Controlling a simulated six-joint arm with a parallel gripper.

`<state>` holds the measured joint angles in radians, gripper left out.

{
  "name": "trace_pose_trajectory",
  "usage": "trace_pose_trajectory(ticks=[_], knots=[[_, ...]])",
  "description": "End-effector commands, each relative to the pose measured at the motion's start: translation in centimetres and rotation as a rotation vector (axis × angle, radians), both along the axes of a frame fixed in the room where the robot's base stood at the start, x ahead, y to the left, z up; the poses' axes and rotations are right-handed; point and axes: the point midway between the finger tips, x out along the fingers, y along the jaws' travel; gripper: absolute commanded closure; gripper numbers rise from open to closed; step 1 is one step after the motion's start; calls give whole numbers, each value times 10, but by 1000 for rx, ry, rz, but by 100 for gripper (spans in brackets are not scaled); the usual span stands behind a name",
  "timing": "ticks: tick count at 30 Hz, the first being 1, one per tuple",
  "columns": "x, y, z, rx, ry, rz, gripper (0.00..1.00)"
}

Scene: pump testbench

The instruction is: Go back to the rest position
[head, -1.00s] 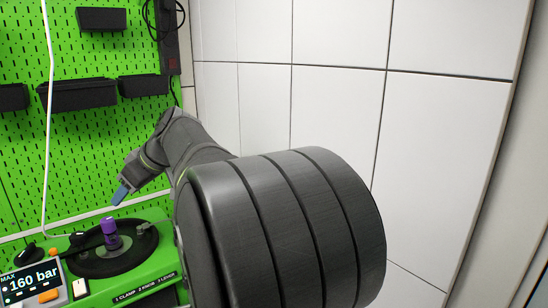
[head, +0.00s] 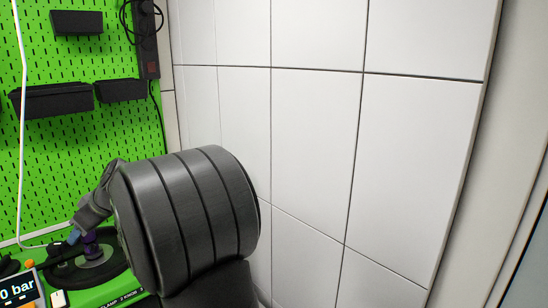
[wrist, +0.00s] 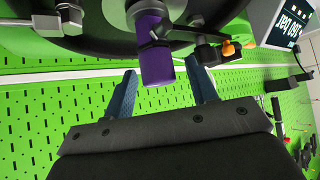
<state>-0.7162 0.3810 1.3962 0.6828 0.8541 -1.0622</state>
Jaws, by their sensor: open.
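My gripper (wrist: 162,92) shows in the wrist view with its two blue fingers apart. A purple cylinder (wrist: 157,50) stands out from the black round fixture between and beyond the fingertips; I see no contact with either finger. In the head view my gripper (head: 73,237) is small at the lower left, beside the purple cylinder (head: 91,237) on the green testbench (head: 118,290). My dark arm covers the right part of the bench, and the gap between finger and cylinder cannot be judged there.
A display (head: 18,289) stands at the bench's front left. A green pegboard (head: 75,150) with black bins (head: 55,101) rises behind. A power strip (head: 147,45) hangs beside the white tiled wall (head: 310,130), which is bare on the right.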

Motion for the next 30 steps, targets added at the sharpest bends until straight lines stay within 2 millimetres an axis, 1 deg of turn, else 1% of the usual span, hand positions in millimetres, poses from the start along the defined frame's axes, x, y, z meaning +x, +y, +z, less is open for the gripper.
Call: trace_pose_trajectory(ticks=[7, 11, 17, 30], knots=[[0, -1, 1, 0, 0, 0, 48], [0, -6, 7, 2, -1, -1, 48], [-3, -29, 31, 3, -3, -3, 48], [-10, -92, 93, 2, -3, -3, 48]])
